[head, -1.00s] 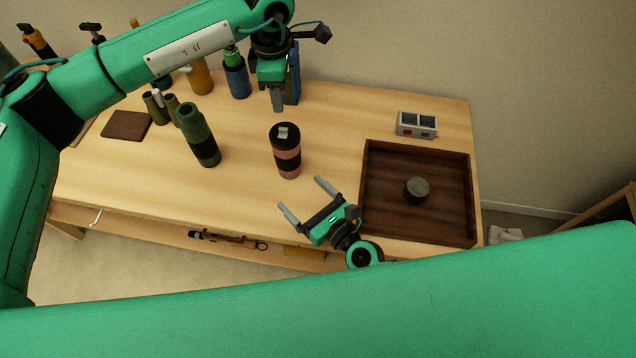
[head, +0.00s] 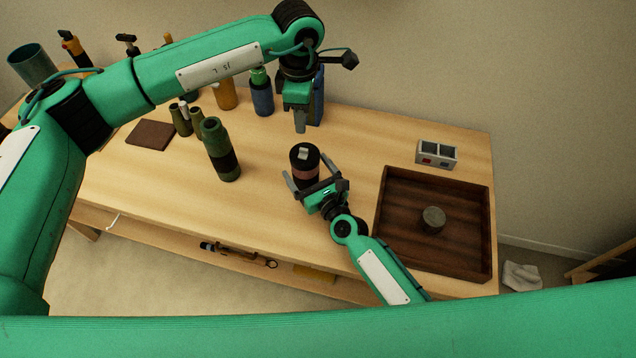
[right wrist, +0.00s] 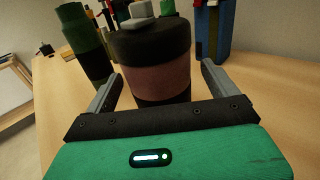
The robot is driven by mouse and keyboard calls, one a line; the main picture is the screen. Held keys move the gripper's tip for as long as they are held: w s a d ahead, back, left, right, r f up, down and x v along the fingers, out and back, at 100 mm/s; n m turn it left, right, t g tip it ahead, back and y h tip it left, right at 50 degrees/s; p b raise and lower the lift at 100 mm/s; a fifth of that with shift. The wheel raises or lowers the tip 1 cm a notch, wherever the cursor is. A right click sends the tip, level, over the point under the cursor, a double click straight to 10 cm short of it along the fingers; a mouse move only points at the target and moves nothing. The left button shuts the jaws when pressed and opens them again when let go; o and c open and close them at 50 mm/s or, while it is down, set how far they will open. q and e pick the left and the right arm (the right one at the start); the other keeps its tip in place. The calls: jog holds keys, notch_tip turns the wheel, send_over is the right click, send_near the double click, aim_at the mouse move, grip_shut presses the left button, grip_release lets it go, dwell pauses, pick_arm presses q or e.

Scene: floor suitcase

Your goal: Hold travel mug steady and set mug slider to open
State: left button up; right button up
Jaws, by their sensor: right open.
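The travel mug (head: 305,173), pink with black bands and a black lid, stands upright on the table. Its pale grey slider (head: 303,153) is on top of the lid; the slider's setting is too small to tell. My right gripper (head: 309,174) is open with its fingers on either side of the mug. In the right wrist view the mug (right wrist: 158,78) stands between the spread fingers, with gaps showing beside it. My left gripper (head: 300,122) points down above the table, behind the mug and apart from it; its fingers overlap from this angle.
A dark green flask (head: 220,150) stands left of the mug. A wooden tray (head: 383,215) with a dark round piece (head: 432,219) is at the right, a small grey box (head: 437,153) behind it. Several bottles, including a blue one (head: 262,97), stand at the back.

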aim_at(304, 149)
jog(key=shift+w+a, duration=0.35)
jog(key=shift+w, duration=0.3)
jog(key=shift+c, duration=0.4)
jog(key=c, duration=1.1)
pick_arm(q)
jog(key=shift+o, duration=0.6)
pick_arm(e)
jog(key=shift+c, duration=0.2)
pick_arm(q)
notch_tip(304, 149, down, 10)
jog(key=n, duration=1.6)
jog(key=shift+r, duration=0.2)
grip_shut()
